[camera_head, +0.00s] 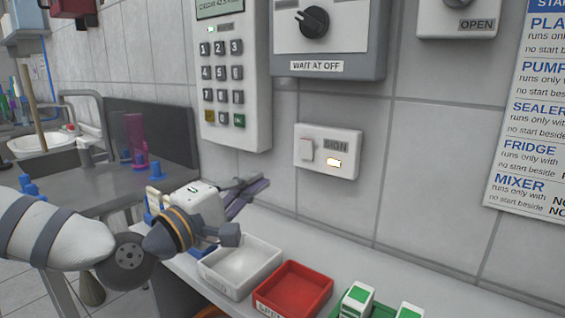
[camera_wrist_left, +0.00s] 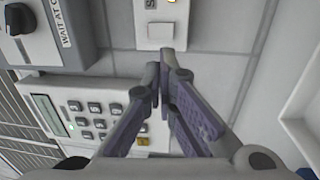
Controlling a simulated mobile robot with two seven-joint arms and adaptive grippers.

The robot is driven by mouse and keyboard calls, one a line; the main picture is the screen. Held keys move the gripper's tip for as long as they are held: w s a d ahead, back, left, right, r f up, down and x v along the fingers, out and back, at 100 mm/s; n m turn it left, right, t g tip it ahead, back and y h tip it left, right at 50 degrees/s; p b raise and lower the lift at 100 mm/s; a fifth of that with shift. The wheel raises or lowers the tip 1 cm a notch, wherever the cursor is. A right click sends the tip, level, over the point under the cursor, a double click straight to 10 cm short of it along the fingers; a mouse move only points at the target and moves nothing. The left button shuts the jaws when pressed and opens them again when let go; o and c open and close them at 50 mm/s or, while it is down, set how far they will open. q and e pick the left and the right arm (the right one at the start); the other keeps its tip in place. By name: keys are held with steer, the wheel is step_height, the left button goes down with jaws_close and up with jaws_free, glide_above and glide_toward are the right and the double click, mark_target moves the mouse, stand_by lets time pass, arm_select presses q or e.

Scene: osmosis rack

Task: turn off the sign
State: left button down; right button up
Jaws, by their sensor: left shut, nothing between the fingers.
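The sign switch is a white wall box (camera_head: 345,140) labelled SIGN, with a pale rocker (camera_head: 307,149) at its left and a glowing lamp (camera_head: 334,162) at its lower right. My left gripper (camera_head: 262,184) is shut and empty, left of and below the box in the head view. In the left wrist view, its purple fingers (camera_wrist_left: 163,76) meet just below the box (camera_wrist_left: 160,15) in the picture, and the rocker (camera_wrist_left: 160,31) is in plain view. The fingertips look apart from the rocker. My right gripper is in neither view.
A keypad panel (camera_head: 255,95) hangs left of the switch, and a grey box with a black knob (camera_head: 313,22) hangs above. A white tray (camera_head: 240,268), a red tray (camera_head: 293,290) and green-and-white boxes (camera_head: 357,299) stand on the counter below.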

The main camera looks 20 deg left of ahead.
arm_select(q)
steer(key=b, duration=0.1)
glide_toward(303, 146)
steer(key=x, duration=0.6)
steer(key=shift+w+d, duration=0.25)
steer(key=shift+w, duration=0.2)
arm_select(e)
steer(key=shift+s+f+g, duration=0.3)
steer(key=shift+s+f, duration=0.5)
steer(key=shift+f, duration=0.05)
